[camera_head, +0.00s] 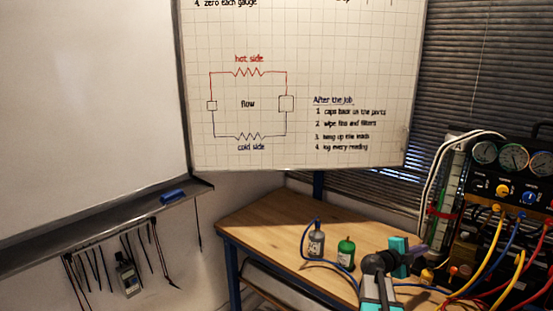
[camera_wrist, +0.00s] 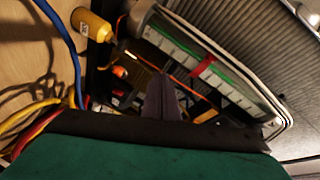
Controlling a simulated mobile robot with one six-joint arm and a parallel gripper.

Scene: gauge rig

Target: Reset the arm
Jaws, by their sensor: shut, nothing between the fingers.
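My gripper (camera_head: 418,258) shows at the lower right of the head view, above the right part of the wooden table. Its two grey fingers are together and nothing is between them. In the wrist view the closed fingers (camera_wrist: 162,100) point toward the gauge rig, with a clear tube with green and red marks beyond them. My teal and grey arm parts show behind the gripper in the head view.
The gauge rig (camera_head: 505,195) with dials and yellow, blue and red hoses stands close at right. A yellow bottle (camera_wrist: 92,25) shows in the wrist view. The table's left part is clear.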

